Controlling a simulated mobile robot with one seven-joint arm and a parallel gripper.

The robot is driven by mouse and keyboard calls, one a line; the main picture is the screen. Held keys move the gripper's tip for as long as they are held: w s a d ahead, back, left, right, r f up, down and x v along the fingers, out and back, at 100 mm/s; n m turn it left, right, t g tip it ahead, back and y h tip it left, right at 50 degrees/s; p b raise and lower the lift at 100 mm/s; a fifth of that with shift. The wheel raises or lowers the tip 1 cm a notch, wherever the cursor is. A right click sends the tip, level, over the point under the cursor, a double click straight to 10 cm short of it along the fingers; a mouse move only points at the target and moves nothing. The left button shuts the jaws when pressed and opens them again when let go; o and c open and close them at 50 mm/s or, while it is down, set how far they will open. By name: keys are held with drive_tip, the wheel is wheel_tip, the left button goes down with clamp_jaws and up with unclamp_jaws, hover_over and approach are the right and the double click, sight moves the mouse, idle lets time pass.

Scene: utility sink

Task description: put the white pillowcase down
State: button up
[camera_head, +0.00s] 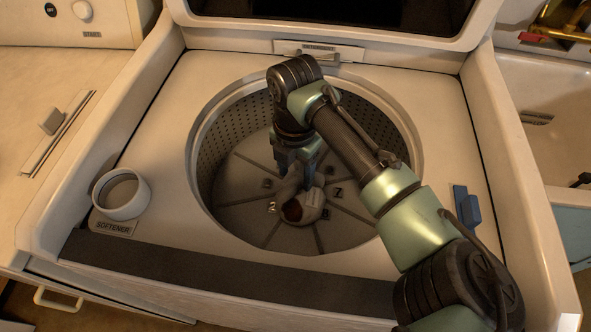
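My gripper (297,178) reaches down into the washer's open drum (222,140), with its blue-grey fingers pointing at the drum floor. A small pale, rounded thing with a dark reddish-brown patch (303,208) lies just below the fingers, near the middle of the floor. A pale grey-white part beside the fingertips may be cloth. I cannot tell for sure which of these is the white pillowcase. The fingers look somewhat apart, but whether they hold anything is too small and dark to tell.
The drum wall and rim surround my gripper. The washer's lid (330,12) stands open at the back. A round softener cup (121,194) is at the left and a blue latch (467,207) at the right. A sink (548,100) is at far right.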

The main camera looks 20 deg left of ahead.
drive_tip(key=shift+r, duration=0.1)
wheel_tip(320, 180, up, 12)
drive_tip(key=p, duration=0.1)
idle(0.5)
idle(0.4)
